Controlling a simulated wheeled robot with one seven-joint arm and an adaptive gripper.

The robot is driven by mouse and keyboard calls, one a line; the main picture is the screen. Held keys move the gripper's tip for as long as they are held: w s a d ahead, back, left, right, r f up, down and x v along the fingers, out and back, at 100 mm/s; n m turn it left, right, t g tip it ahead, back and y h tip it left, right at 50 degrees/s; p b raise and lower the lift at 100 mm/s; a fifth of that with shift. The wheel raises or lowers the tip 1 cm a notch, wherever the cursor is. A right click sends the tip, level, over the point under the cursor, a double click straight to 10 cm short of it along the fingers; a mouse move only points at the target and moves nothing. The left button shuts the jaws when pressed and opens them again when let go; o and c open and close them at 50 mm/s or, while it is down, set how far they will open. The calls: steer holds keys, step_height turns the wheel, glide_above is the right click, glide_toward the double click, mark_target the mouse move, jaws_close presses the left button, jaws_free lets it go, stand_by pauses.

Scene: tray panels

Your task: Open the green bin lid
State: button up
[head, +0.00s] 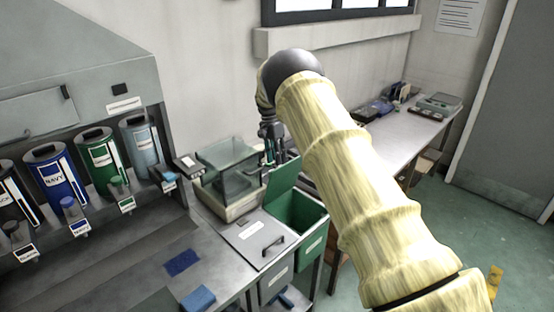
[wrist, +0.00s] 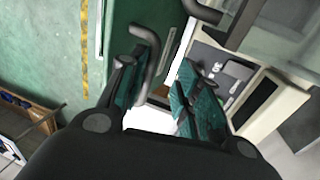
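The green bin (head: 303,222) stands in the middle of the head view, with its inside showing. Its green lid (head: 284,181) is raised and stands steeply at the bin's back edge. In the wrist view the lid (wrist: 122,42) fills the upper middle, with a grey bar handle (wrist: 161,55) on it. My gripper (head: 270,154) is behind the raised lid's upper edge. In the wrist view my gripper (wrist: 168,68) has its fingers apart, with the handle close to the left finger. I cannot tell whether they touch.
A grey bin lid (head: 247,234) with a dark handle lies shut beside the green bin. A glass-sided balance case (head: 226,168) stands close to my gripper on the left. Coloured canisters (head: 101,160) line the left. Open floor (head: 455,215) lies at the right.

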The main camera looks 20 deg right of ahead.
steer(key=v, duration=1.1)
